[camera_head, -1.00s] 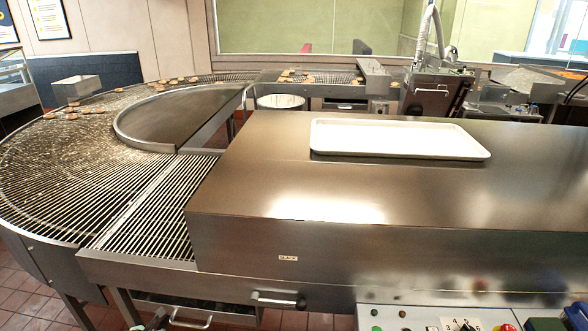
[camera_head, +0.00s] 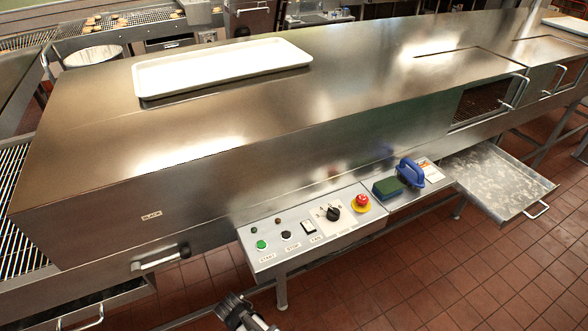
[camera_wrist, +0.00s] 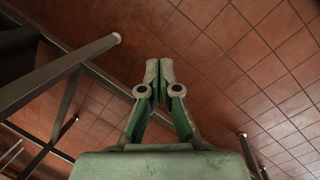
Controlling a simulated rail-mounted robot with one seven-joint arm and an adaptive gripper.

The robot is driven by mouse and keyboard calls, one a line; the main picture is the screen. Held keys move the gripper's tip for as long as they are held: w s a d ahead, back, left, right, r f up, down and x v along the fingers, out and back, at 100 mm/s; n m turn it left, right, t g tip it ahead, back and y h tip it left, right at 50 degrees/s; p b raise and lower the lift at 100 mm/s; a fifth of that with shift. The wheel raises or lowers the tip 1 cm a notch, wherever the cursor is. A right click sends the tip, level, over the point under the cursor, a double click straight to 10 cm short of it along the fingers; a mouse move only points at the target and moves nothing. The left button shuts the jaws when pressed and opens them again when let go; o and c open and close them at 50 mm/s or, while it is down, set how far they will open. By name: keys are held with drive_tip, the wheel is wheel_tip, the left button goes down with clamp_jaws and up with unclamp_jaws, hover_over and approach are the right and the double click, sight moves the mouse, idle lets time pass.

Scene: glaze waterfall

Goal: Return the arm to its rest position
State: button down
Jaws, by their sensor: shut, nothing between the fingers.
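My gripper (camera_wrist: 159,68) shows in the wrist view with its two fingertips together, shut and empty. It hangs over bare red tiled floor, with metal frame legs off to the left. In the head view only a dark part of my arm shows at the bottom edge, below the control panel (camera_head: 318,236). The fingertips cannot be made out there.
A long steel hood (camera_head: 330,120) carries a white tray (camera_head: 222,66). The panel has buttons and a red emergency knob (camera_head: 361,202). A blue-handled tool (camera_head: 410,173) rests beside a green pad (camera_head: 388,188). A drawer (camera_head: 500,180) sticks out right. Floor (camera_head: 420,270) in front is clear.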

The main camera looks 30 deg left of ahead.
drive_tip(key=w+d+f+m+g, duration=0.1)
drive_tip(key=d+f+m, duration=0.15)
drive_tip(key=d, duration=0.55)
drive_tip(key=w+d+f+m+g+h, duration=0.1)
drive_tip(key=w+d+m+g, duration=0.15)
drive_tip(key=d, duration=0.55)
drive_tip(key=w+d+f+m+g, duration=0.1)
drive_tip(key=d+m, duration=0.3)
drive_tip(key=d, duration=0.3)
drive_tip(key=s+d+f+m+g+y, duration=0.1)
drive_tip(key=s+d+m, duration=0.3)
drive_tip(key=d, duration=0.7)
drive_tip(key=s+d+f+m+g+y, duration=0.1)
drive_tip(key=s+d+m, duration=0.4)
drive_tip(key=d, duration=0.6)
drive_tip(key=shift+s+d+f+g+y, duration=0.15)
drive_tip(key=shift+s+d+g+y, duration=0.35)
drive_tip(key=shift+g, duration=0.55)
drive_tip(key=shift+a, duration=0.1)
